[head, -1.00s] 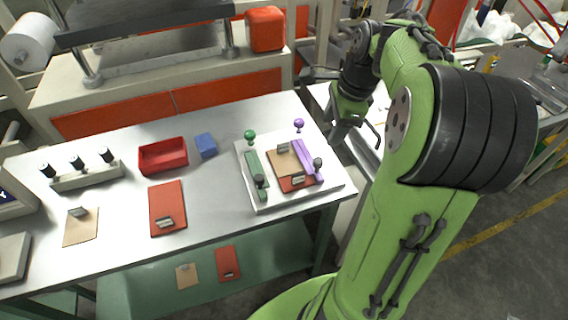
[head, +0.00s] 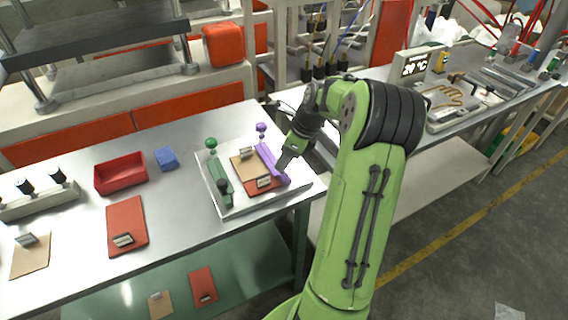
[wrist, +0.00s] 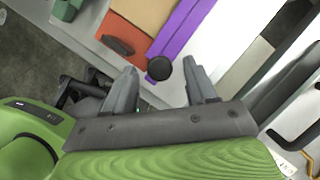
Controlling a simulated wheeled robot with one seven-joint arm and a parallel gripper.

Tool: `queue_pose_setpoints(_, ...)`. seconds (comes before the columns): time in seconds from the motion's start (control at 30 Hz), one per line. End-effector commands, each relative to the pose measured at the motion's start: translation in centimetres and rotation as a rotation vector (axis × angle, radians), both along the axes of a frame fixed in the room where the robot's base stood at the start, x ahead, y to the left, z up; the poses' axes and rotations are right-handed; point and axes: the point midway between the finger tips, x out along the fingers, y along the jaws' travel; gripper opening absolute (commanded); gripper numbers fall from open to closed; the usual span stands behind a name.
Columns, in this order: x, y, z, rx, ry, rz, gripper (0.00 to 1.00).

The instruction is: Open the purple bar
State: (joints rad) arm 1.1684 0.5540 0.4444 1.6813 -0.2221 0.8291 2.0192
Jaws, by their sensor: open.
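The purple bar (head: 267,155) lies along the right side of a white fixture plate (head: 240,208), closed over the edge of a tan and a red piece. A purple ball knob (head: 261,127) stands at its far end. In the wrist view the purple bar (wrist: 182,32) has a round black knob (wrist: 159,68) at its near end. My gripper (head: 283,165) is open, its two fingers reaching toward this knob. In the wrist view the knob appears between the fingertips; contact is not clear. In the head view my gripper hides the knob.
A green bar (head: 220,178) with a green ball knob (head: 211,143) lies on the plate's left side. A red bin (head: 120,174), a blue block (head: 166,158) and a red card (head: 126,226) are further left on the table. The plate sits near the table's right edge.

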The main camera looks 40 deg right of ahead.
Motion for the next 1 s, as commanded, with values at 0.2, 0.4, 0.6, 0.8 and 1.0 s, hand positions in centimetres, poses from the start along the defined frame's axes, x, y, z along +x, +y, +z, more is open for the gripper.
queue_pose_setpoints(0.2,0.46,0.25,-1.3,0.0,0.001,0.0,0.56)
queue_pose_setpoints(0.4,0.46,0.24,-1.19,-0.001,0.0,0.0,0.52)
queue_pose_setpoints(0.6,0.45,0.24,-1.18,-0.001,0.0,0.0,0.21)
queue_pose_setpoints(0.8,0.44,0.23,-1.16,-0.001,-0.001,0.001,0.0)
queue_pose_setpoints(1.0,0.37,-0.07,-1.03,0.0,0.0,-0.001,0.0)
